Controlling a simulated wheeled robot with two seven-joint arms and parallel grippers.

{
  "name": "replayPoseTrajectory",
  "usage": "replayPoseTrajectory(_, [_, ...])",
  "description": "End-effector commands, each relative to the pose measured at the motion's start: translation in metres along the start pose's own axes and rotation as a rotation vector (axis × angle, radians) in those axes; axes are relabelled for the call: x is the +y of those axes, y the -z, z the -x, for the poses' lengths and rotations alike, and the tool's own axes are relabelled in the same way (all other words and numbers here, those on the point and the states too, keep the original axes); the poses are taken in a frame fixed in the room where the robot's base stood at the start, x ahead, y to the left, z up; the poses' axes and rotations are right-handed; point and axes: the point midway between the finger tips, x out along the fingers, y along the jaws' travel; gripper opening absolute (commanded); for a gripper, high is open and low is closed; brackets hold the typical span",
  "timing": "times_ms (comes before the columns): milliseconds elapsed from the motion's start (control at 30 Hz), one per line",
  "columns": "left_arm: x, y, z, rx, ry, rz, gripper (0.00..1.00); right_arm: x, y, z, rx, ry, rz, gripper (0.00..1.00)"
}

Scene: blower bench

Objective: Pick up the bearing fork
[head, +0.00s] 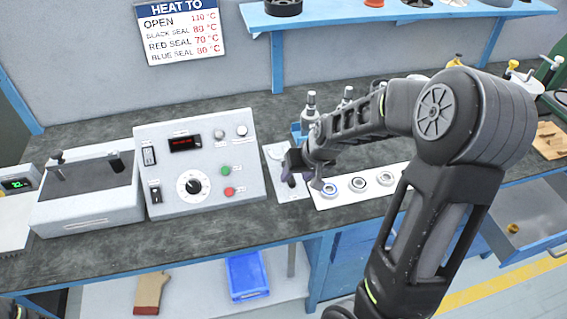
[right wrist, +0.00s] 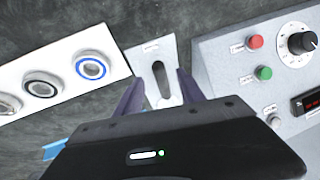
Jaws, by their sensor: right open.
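A white plate (head: 274,152) with a small label lies on the bench, right of the control box; it also shows in the right wrist view (right wrist: 137,58). A dark elongated thing (head: 291,181) lies on it, perhaps the bearing fork's handle; it shows between the fingers in the right wrist view (right wrist: 163,82). The rest of the fork cannot be made out. My right gripper (head: 300,173) is over this plate, open and empty, with its fingers (right wrist: 159,82) either side of the dark thing. I cannot tell the remaining height.
The control box (head: 200,165) stands close on the left. A white strip with several bearings (head: 359,182) lies on the right. Upright metal tools (head: 311,102) stand behind my right gripper. An open drawer (head: 540,215) is at far right.

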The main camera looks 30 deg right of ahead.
Motion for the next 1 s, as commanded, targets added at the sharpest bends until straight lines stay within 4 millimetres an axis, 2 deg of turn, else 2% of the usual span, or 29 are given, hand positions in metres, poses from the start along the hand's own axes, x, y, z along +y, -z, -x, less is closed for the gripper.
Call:
replayPoseTrajectory(133, [-0.001, 0.000, -0.001, 0.000, 0.000, 0.000, 0.33, 0.001, -0.001, -0.024, -0.004, -0.001, -0.001, 0.46])
replayPoseTrajectory(267, [-0.001, 0.000, -0.002, 0.000, 0.000, 0.000, 0.33, 0.001, -0.001, -0.036, -0.002, 0.000, -0.001, 0.46])
replayPoseTrajectory(867, [-0.001, 0.000, -0.002, 0.000, 0.000, 0.000, 0.33, 0.000, 0.000, -0.037, 0.000, 0.000, 0.000, 0.46])
replayPoseTrajectory(1000, [-0.001, 0.000, -0.002, 0.000, 0.000, 0.000, 0.33, 0.000, 0.000, -0.037, 0.000, 0.000, 0.000, 0.36])
